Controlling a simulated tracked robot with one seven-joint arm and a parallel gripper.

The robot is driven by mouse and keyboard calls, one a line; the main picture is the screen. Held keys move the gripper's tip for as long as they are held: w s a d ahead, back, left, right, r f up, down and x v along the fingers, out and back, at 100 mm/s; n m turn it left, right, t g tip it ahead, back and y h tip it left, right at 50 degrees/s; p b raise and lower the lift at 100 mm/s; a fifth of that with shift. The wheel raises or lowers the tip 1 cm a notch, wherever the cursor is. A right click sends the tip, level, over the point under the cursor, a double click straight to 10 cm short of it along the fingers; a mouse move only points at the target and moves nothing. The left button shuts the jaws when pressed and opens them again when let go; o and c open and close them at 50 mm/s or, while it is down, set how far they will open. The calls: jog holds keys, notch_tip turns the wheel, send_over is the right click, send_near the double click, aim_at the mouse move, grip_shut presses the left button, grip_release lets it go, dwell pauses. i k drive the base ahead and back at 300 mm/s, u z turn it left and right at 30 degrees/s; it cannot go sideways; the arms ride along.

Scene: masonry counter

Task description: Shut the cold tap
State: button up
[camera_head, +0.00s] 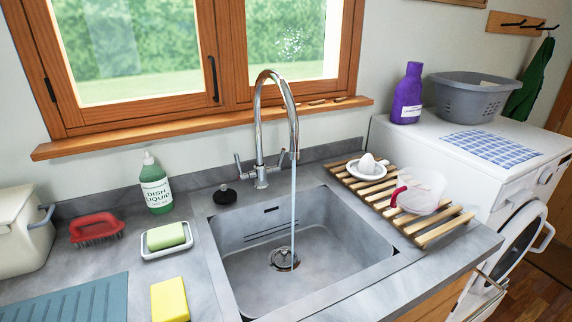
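A chrome tap with a tall curved spout (292,105) stands behind the grey sink (225,268). A thin stream of water (293,205) runs from the spout down to the drain (284,259). The tap has a lever handle on the left (239,165) and another on the right (281,158), both pointing upward. I cannot tell from colour marks which one is the cold tap. My gripper is not in view.
A green dish liquid bottle (156,186) and a black plug (224,195) stand left of the tap. A wooden rack (440,231) with a juicer (368,168) and a clear jug (424,191) lies right of the sink. The window sill (200,125) runs behind the spout.

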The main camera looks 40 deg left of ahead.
aim_at(277, 168)
jog(key=u, duration=0.25)
jog(key=i, duration=0.15)
jog(key=u, duration=3.2)
jog(key=k, duration=0.95)
jog(key=z, duration=1.2)
jog(key=i, duration=0.65)
